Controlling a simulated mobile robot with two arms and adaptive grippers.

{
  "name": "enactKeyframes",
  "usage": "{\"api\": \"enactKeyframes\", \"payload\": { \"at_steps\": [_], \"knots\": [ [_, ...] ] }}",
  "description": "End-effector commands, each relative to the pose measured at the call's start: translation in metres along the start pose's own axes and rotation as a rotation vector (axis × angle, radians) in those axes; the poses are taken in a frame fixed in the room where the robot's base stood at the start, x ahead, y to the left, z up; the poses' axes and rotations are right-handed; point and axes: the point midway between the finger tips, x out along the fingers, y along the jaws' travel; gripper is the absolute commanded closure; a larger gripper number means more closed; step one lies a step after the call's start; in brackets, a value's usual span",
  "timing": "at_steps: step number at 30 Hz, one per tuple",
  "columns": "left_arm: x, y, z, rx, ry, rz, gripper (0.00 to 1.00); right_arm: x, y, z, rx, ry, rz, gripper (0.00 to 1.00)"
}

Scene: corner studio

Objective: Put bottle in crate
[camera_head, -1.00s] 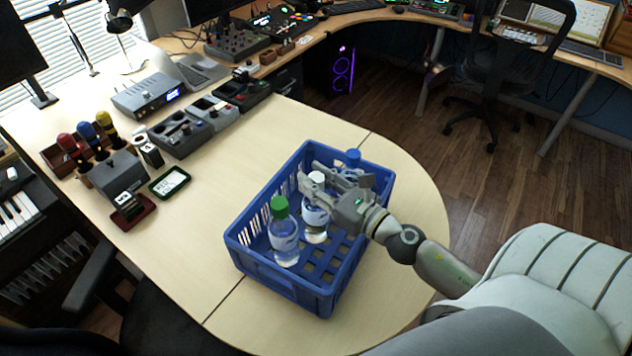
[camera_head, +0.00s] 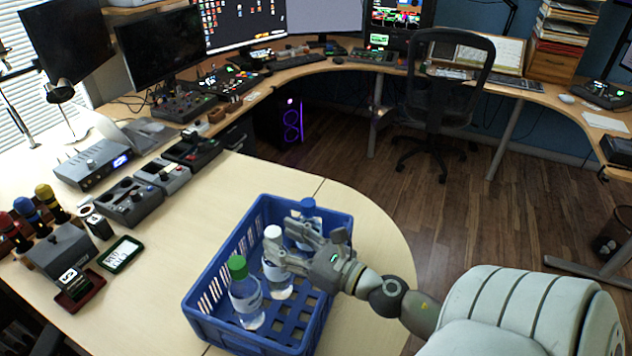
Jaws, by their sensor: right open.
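The blue crate (camera_head: 197,318) stands on the light wooden table. Inside it, a green-capped clear bottle (camera_head: 245,298) stands near the front, a white-capped bottle (camera_head: 277,277) stands in the middle, and a blue-capped bottle (camera_head: 308,212) is towards the back, partly hidden by my right gripper. My right gripper (camera_head: 282,245) is over the crate, reaching in from the right, with its fingers apart around or just beside the white-capped bottle's upper part; I cannot tell whether they touch it. The white-capped bottle looks upright. My left gripper is not in view.
Audio devices (camera_head: 130,202) and a small framed display (camera_head: 121,254) lie left of the crate. The table (camera_head: 376,238) is clear right of the crate up to its curved edge. An office chair (camera_head: 440,90) stands on the floor beyond.

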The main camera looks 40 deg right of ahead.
Motion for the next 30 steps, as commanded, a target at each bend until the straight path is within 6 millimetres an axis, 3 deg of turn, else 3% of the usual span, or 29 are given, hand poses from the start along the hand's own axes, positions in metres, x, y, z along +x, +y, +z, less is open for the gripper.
{"api": "enactKeyframes", "payload": {
  "at_steps": [1,9,15,30],
  "knots": [
    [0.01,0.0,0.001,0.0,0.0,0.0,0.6,-0.01,0.0,-0.007,0.005,0.002,-0.003,0.51],
    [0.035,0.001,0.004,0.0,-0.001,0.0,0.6,-0.056,0.0,-0.006,0.003,0.001,-0.003,0.51],
    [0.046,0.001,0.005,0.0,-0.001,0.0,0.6,-0.08,0.0,-0.003,0.003,-0.001,-0.003,0.51],
    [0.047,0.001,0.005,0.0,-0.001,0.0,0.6,-0.088,0.0,0.0,0.0,-0.001,0.0,0.51]
  ]
}}
